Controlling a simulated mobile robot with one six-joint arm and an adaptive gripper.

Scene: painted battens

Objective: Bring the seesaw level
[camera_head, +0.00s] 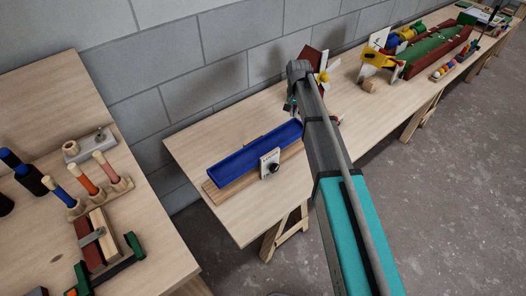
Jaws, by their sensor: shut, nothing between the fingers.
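The seesaw is a long blue trough (250,153) on a wooden base strip (236,187), on the middle table near the wall. Its left end sits close to the base and its right end stands higher, so it looks tilted down to the left. A white plate with a black knob (273,168) stands at the front of its middle. My gripper (290,105) is small and dark below my wrist, beyond the right end of the trough. It is shut and empty, apart from the trough as far as I can see. My arm hides the area just right of the trough.
A pinwheel-like piece (322,77) stands behind my arm. A yellow piece on a stand (377,60) and a green-topped red box (434,52) are farther right. A left table (50,110) holds several coloured pegs. The table front left of my arm is clear.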

